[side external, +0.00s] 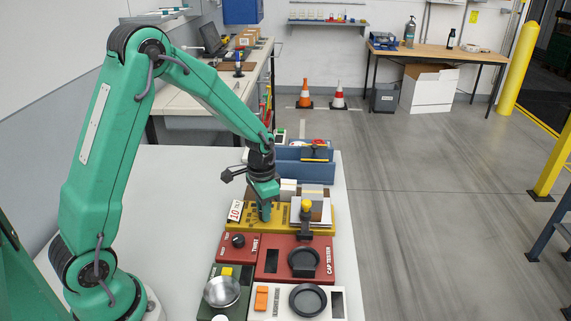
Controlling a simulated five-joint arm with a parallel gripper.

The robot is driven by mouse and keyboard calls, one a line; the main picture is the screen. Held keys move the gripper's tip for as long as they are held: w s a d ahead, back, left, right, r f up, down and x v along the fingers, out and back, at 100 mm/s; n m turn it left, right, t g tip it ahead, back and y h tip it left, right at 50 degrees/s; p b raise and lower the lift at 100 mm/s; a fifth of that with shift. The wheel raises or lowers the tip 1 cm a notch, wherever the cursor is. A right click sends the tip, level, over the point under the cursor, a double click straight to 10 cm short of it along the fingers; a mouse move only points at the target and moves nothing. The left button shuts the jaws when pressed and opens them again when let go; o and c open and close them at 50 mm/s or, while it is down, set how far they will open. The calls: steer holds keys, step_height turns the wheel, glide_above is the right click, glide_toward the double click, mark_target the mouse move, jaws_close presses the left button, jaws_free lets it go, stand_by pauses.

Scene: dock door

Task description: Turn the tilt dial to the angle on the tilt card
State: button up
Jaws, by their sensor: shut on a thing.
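The tilt card (235,210), white with red and dark print that looks like "10", stands at the left end of the yellow panel (283,222). My gripper (265,213) points down onto this panel, just right of the card. Its fingers are shut on the tilt dial, which they hide almost wholly. The dial's pointer and angle cannot be read here. A yellow-knobbed upright piece (305,210) with a dark base stands on the panel's right part.
A red panel (318,262) marked "CAP TESTER" and a red panel with a black knob (238,240) lie in front. A metal bowl (221,291) stands nearer still. A blue bin (300,170) stands behind. The table (180,190) is bare to the left.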

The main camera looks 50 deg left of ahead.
steer(key=shift+r, duration=0.1)
steer(key=o, duration=1)
step_height(320, 180, up, 7)
steer(key=shift+r, duration=0.4)
steer(key=s+d+r+n+t, duration=0.1)
steer(key=s+d+r+t, duration=0.1)
steer(key=s+r, duration=0.2)
steer(key=s+d+r+n+t, duration=0.1)
steer(key=s+d+r, duration=0.1)
steer(key=s+r, duration=0.3)
steer(key=s+d+r+n+t, duration=0.1)
steer(key=s+r, duration=0.3)
steer(key=s, duration=0.5)
steer(key=shift+s+d+r+t, duration=0.35)
steer(key=shift+d+r+t, duration=0.05)
steer(key=shift+t, duration=0.4)
